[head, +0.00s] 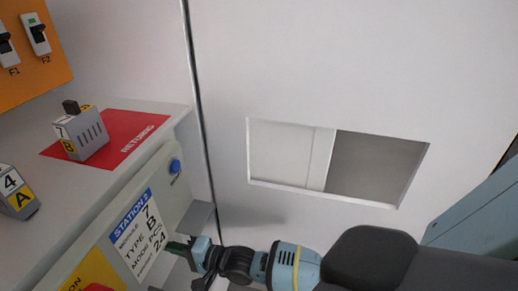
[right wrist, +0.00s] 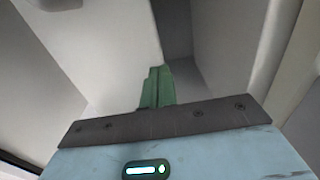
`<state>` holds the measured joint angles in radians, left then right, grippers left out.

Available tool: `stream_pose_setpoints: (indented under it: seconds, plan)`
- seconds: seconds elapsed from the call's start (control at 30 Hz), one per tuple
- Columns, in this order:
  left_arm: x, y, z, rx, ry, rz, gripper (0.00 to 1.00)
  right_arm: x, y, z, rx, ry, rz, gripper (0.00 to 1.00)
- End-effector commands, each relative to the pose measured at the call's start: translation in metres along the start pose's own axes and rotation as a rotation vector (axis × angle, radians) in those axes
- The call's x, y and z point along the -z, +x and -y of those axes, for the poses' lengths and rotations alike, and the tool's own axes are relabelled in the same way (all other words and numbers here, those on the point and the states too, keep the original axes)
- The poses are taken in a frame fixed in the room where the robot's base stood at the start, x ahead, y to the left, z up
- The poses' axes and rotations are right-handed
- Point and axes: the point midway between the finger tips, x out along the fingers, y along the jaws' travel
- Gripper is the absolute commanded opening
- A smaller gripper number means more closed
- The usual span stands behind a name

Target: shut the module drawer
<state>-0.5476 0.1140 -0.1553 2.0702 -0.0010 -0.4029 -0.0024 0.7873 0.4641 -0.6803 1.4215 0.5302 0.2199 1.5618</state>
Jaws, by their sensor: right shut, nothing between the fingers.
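A light grey part (head: 198,216) sticks out beside the station's front panel (head: 182,195), low in the head view. It looks like the module drawer, but my arm and the frame edge leave little of it visible, so I cannot tell how far it is open. My right gripper (head: 178,249) reaches in from the right, just below this part, with its green fingers pointing left. In the right wrist view the fingers (right wrist: 157,88) are shut together and empty, in front of pale grey surfaces. I cannot tell whether they touch anything. My left gripper is not in view.
A grey module marked 7 B (head: 82,137) stands on a red returns mat (head: 128,135) on the bench. Another module marked 4 A (head: 15,193) is at the left edge. A blue button (head: 175,166) is on the front panel. A white wall with a rectangular opening (head: 375,165) stands behind.

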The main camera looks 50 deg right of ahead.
Motion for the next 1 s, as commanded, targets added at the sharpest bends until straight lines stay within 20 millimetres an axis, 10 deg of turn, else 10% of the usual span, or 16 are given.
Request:
stream_pose_setpoints:
  seconds: [1.0]
  plan:
    - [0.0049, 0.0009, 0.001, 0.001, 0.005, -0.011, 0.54, -0.005, 0.0052, 0.0045, 0.007, 0.003, -0.001, 0.0]
